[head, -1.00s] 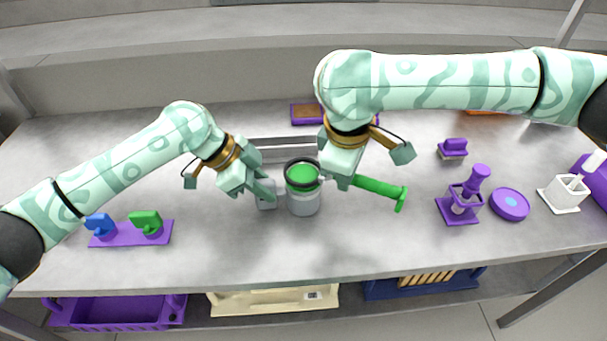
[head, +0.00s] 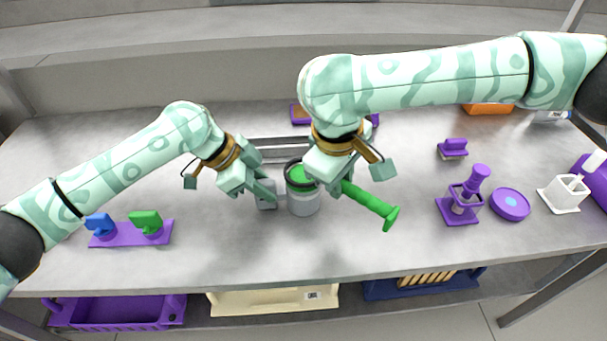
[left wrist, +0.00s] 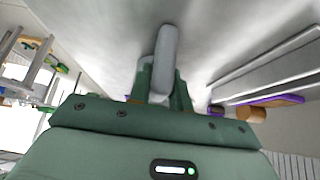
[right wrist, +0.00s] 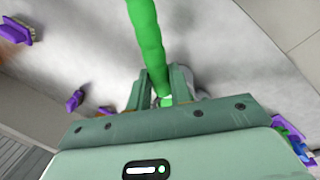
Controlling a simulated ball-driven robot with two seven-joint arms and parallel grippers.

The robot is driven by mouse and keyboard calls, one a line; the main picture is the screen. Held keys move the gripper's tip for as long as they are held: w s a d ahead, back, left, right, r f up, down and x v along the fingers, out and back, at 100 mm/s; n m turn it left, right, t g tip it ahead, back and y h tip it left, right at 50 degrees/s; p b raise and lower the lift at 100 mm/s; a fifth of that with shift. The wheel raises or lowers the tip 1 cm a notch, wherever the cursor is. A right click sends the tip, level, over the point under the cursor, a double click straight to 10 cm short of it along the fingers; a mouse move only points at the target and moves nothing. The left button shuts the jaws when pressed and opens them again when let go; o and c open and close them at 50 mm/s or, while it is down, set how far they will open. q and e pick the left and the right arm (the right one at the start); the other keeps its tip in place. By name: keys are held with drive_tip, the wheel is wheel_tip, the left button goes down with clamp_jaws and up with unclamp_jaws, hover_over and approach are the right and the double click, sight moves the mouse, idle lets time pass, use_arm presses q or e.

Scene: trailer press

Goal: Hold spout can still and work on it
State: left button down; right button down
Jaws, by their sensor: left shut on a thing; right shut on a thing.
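The spout can (head: 304,204) is a grey can with a dark rim and a green top, upright on the table. My left gripper (head: 262,192) is at its left side, shut on the can's grey handle, which shows between the fingers in the left wrist view (left wrist: 165,62). My right gripper (head: 328,178) is over the can's right edge, shut on a green bar-like tool (head: 370,204) with a flared end pointing to the front right. The bar also runs between the fingers in the right wrist view (right wrist: 148,38). The right gripper hides part of the can's top.
A purple rack (head: 130,234) with blue and green pieces lies at the left. A grey rail (head: 280,143) lies behind the can. The front table is clear.

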drive_tip(key=shift+f, duration=0.5)
drive_tip(key=shift+w+d, duration=0.1)
drive_tip(key=shift+w+d+n+t+y, duration=0.15)
drive_tip(key=shift+w+d+n, duration=0.2)
drive_tip(key=shift+w+n, duration=0.45)
drive_tip(key=shift+w+d+n+t+y, duration=0.15)
drive_tip(key=shift+w+d+n, duration=0.25)
drive_tip(key=shift+n, duration=0.8)
drive_tip(key=shift+w+d+n+y, duration=0.2)
drive_tip(key=shift+w+d+n, duration=0.15)
drive_tip(key=shift+w+n, duration=0.45)
drive_tip(key=shift+s, duration=0.2)
drive_tip(key=shift+w+d+n+y, duration=0.15)
drive_tip(key=shift+w+n, duration=0.4)
drive_tip(key=shift+n, duration=0.3)
drive_tip(key=shift+w+n+y, duration=0.15)
drive_tip(key=shift+w+n, duration=0.35)
drive_tip(key=shift+n, duration=0.35)
